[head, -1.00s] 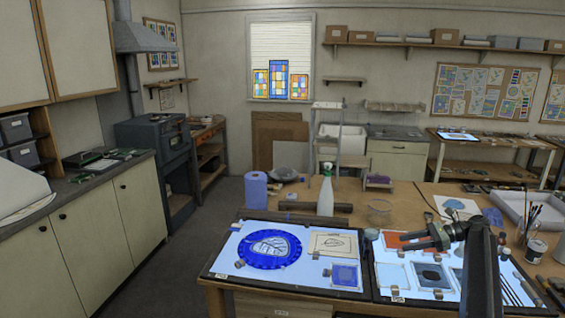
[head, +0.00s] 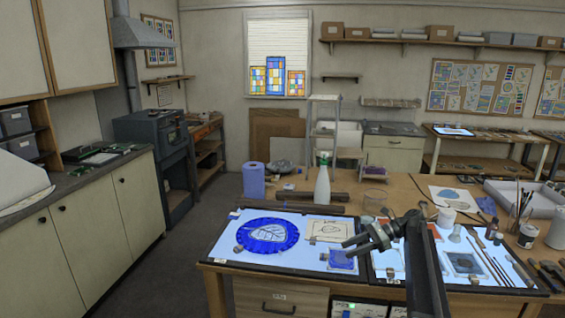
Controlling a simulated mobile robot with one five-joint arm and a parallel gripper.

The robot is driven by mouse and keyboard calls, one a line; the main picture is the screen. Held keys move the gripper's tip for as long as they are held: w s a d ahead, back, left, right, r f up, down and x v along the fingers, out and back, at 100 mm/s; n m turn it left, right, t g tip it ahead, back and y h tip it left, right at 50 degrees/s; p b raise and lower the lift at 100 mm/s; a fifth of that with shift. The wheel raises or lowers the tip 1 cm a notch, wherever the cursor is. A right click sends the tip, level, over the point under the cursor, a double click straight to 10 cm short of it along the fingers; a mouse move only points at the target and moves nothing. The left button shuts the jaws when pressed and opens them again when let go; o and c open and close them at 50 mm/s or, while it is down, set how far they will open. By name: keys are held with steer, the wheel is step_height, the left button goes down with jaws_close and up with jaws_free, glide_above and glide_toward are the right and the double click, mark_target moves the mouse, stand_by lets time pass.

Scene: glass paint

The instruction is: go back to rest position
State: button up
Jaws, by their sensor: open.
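My gripper (head: 352,245) is open at the end of my dark arm, in the lower right of the head view. It appears above the work table, in front of the seam between two lit panels, pointing left. No object shows between its fingers. My arm hides part of the right lit panel.
A white spray bottle (head: 322,187) and a blue roll (head: 253,180) stand behind the panels. A brush jar (head: 519,206), a can (head: 527,237) and a white tray (head: 530,202) are at the right. Open floor (head: 185,260) lies left of the table.

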steer(key=s+a+f+n+g+h+b, duration=0.2)
steer(key=s+a+f+n+h+b, duration=0.35)
steer(key=s+a+f, duration=1.05)
steer(key=s+d+f+n+t+h, duration=0.1)
steer(key=s+f+n+h, duration=0.3)
steer(key=s, duration=0.4)
steer(key=s+d+n+t+h, duration=0.1)
steer(key=s+d+n+h, duration=0.1)
steer(key=d+n, duration=0.5)
steer(key=shift+d+n+t+h, duration=0.3)
steer(key=shift+d+n+h, duration=0.1)
steer(key=shift+n+h, duration=0.35)
steer(key=shift+s+a, duration=0.1)
